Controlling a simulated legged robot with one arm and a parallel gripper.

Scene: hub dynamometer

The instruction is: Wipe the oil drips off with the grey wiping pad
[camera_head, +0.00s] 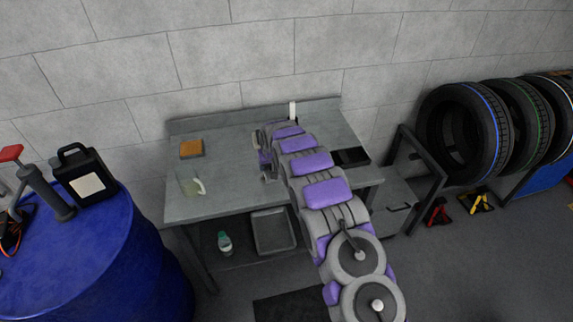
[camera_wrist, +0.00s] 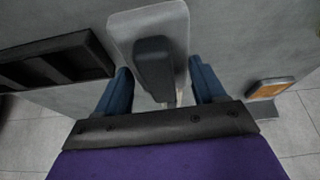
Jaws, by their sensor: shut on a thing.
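The grey wiping pad (camera_wrist: 179,30) shows in the wrist view as a light grey rounded block with a dark handle (camera_wrist: 154,62). My gripper (camera_wrist: 158,72) has its blue fingers on either side of the handle and is shut on it. The pad is over or on the grey workbench (camera_wrist: 232,45); I cannot tell whether it touches the top. In the head view my arm reaches over the workbench (camera_head: 225,190) and hides the pad and part of the top. I cannot make out any oil drips in either view.
On the bench are an orange-topped block (camera_head: 191,148), a translucent container (camera_head: 188,183), a white bottle (camera_head: 292,111) and a dark tray (camera_head: 352,157). A blue drum (camera_head: 90,265) with a black jug (camera_head: 84,176) stands left. Tyres (camera_head: 458,130) are right. The bench's left part has bare room.

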